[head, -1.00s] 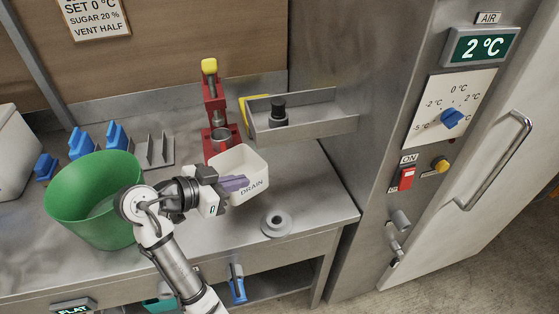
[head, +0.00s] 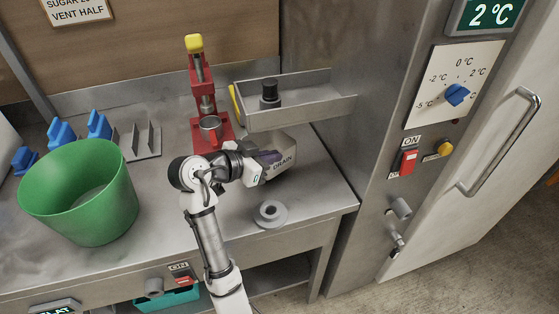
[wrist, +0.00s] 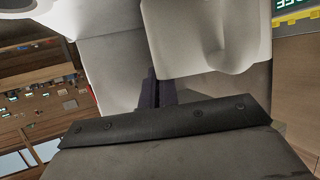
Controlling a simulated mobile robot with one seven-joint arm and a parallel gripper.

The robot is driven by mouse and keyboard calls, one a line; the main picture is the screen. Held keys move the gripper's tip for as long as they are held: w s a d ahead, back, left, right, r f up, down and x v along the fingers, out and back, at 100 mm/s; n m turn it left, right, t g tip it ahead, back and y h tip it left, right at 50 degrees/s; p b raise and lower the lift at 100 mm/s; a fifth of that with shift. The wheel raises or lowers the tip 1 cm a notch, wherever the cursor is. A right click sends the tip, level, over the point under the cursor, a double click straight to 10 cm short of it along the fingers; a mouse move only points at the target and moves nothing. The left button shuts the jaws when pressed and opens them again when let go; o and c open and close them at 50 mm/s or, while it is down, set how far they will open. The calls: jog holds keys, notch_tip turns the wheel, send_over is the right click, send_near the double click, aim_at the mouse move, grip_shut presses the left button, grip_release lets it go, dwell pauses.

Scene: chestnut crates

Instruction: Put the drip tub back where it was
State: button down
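The drip tub (head: 290,152) is a pale tub with DRAIN written on its front. In the head view it is under the sloping metal shelf, and its upper part is hidden behind the shelf's front edge. My gripper (head: 271,157), with purple fingers, reaches it from the left and is shut on its wall. In the wrist view the pale tub (wrist: 205,40) fills the upper middle, with the dark purple fingers (wrist: 157,92) against it. I cannot tell whether the tub's base touches the bench.
The metal shelf (head: 315,111) carries a black knob-topped piece (head: 269,94). A red press (head: 203,85) stands to the left. A grey ring (head: 270,214) lies on the bench in front. A green bucket (head: 85,195) is at the left. The cabinet (head: 365,150) stands at the right.

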aim_at(280, 173)
jog(key=shift+w+d+f+b, duration=0.65)
jog(key=shift+w+d+f, duration=0.1)
jog(key=shift+d+f, duration=0.3)
jog(key=shift+w+d+f, duration=0.1)
jog(key=shift+w+f, duration=0.05)
jog(key=shift+w, duration=0.05)
jog(key=shift+f, duration=0.1)
jog(key=c, duration=1.7)
grip_release()
